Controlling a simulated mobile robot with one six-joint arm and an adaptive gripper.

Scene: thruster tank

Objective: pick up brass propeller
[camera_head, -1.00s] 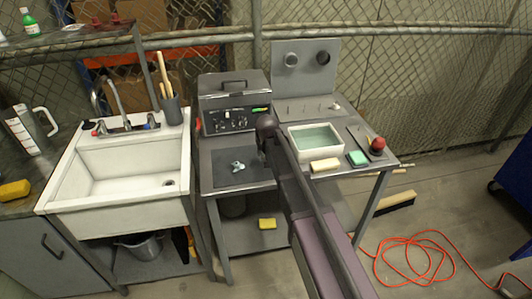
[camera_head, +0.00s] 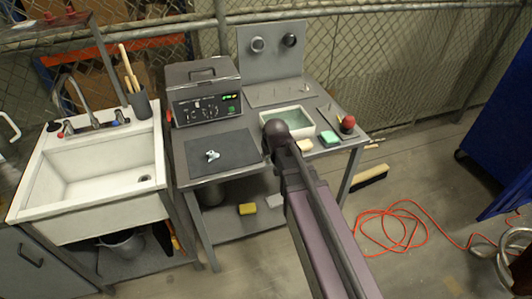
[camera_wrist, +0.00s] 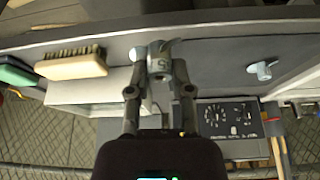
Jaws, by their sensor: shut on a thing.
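In the wrist view my gripper (camera_wrist: 158,72) is shut on a grey bladed piece (camera_wrist: 158,62) that looks like a propeller, with a dark mark on its hub. Its colour looks grey here, so I cannot tell if it is brass. It is held between the fingertips, in front of the table edge as seen there. Another small propeller, silver-grey (camera_head: 212,155), lies on the dark mat (camera_head: 235,140); it also shows in the wrist view (camera_wrist: 262,70), apart from my gripper.
A grey control box (camera_head: 205,92) stands behind the mat. A white tank (camera_head: 268,118) of liquid, a green sponge (camera_head: 329,138) and a red-topped item (camera_head: 347,124) are to the right. The white sink (camera_head: 60,205) is left. An orange cable (camera_head: 385,228) lies on the floor.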

